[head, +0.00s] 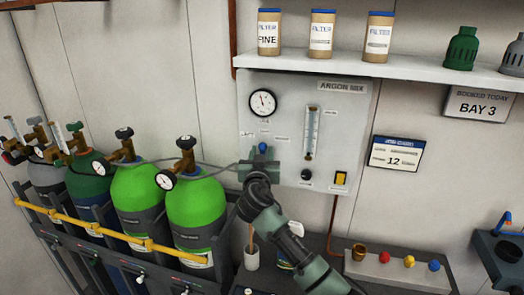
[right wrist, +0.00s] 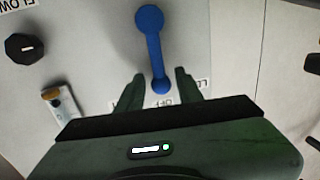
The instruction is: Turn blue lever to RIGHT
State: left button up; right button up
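The blue lever (right wrist: 154,50) is on the grey ARGON MIX panel (head: 348,115), with a large round end and a smaller round end. In the right wrist view the smaller end lies by the upside-down OFF label. In the head view only a bit of blue (head: 263,147) shows, the rest hidden by my right gripper (head: 260,159). In the right wrist view this gripper (right wrist: 159,74) is open, one finger on each side of the lever's smaller end, with visible gaps. My left gripper is not in view.
A dark knob (head: 306,174) and a yellow switch (head: 341,178) are on the panel near the lever. A gauge (head: 262,103) is above. Green gas cylinders (head: 195,210) stand left. A shelf (head: 400,68) with filter cans is overhead. A button box (head: 395,273) lies below right.

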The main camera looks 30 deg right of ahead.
jog(key=shift+c, duration=0.4)
grip_shut()
jog(key=shift+f, duration=0.1)
dwell(1.0)
